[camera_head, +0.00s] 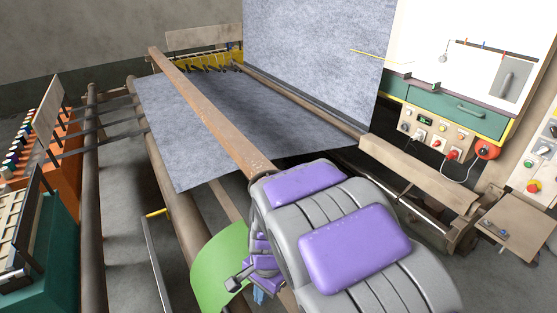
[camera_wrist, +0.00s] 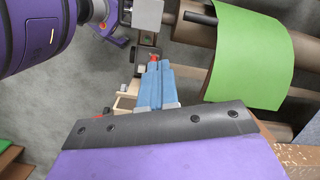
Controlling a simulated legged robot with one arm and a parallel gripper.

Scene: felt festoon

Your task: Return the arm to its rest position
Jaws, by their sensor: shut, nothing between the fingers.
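My arm, grey with purple pads, fills the lower middle of the head view. Its far end bends down beside the machine's front rollers. My gripper (camera_wrist: 156,68) has blue fingers, which are together with nothing between them. In the head view only a bit of blue shows below the arm, and the rest of the gripper is hidden. A curved green felt piece (camera_wrist: 250,50) lies over a brown roller (camera_wrist: 200,33), to the right of the fingers and apart from them in the picture. The green piece (camera_head: 215,268) also shows left of my arm in the head view.
Grey felt (camera_head: 235,115) spreads across the machine behind a rusty beam (camera_head: 215,115). A control panel (camera_head: 440,130) with buttons stands at right, above a beige rail (camera_head: 415,172). Orange (camera_head: 60,150) and teal (camera_head: 50,235) units stand at left. Grey floor shows between the rollers.

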